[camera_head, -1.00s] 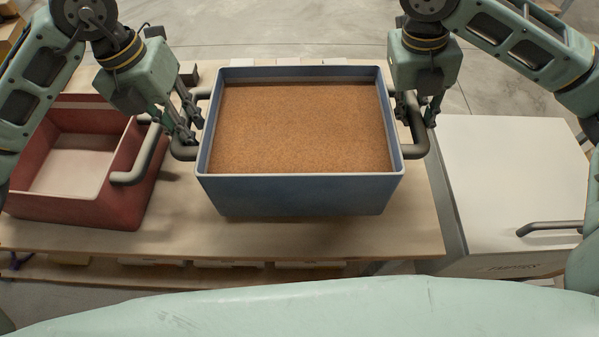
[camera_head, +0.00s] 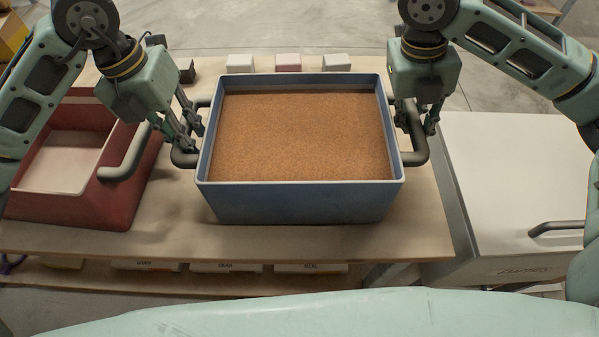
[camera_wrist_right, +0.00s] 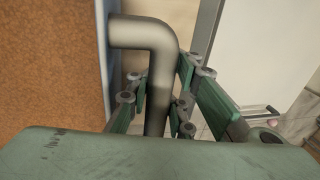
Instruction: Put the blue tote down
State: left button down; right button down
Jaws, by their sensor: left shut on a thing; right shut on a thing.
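The blue tote (camera_head: 300,204) is in the middle of the head view, upright and level, filled with brown grainy feed (camera_head: 302,135). It is over the wooden table (camera_head: 420,225); I cannot tell whether its base touches the tabletop. My left gripper (camera_head: 189,140) is shut on the tote's left handle (camera_head: 183,158). My right gripper (camera_head: 416,125) is shut on its right handle (camera_head: 418,148). In the right wrist view, the fingers (camera_wrist_right: 160,102) close around the dark grey bent handle (camera_wrist_right: 150,36). The tote's underside is hidden.
A red tote (camera_head: 75,206) with a grey handle stands on the table at the left, close to my left gripper. A white-lidded unit (camera_head: 520,180) with a handle stands at the right. Small boxes (camera_head: 288,63) line the table's back edge. Labelled bins (camera_head: 225,267) sit underneath.

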pick_arm(q)
jog(key=shift+d+f, duration=0.1)
jog(key=shift+d, duration=0.1)
pick_arm(e)
jog(key=shift+a+f, duration=0.2)
pick_arm(q)
jog(key=c, duration=2)
grip_release()
jog(key=shift+f, duration=0.15)
pick_arm(e)
jog(key=c, duration=2.1)
grip_release()
jog(key=shift+f, duration=0.1)
pick_arm(q)
jog(key=o, duration=0.4)
jog(key=shift+s, duration=0.15)
jog(key=shift+c, duration=0.2)
pick_arm(e)
jog(key=o, duration=0.4)
jog(key=shift+s+d, duration=0.1)
pick_arm(q)
jog(key=shift+o, duration=0.3)
jog(key=shift+a, duration=0.1)
pick_arm(e)
jog(key=shift+o, duration=0.8)
pick_arm(q)
jog(key=shift+r, duration=0.25)
pick_arm(e)
jog(key=shift+r, duration=0.2)
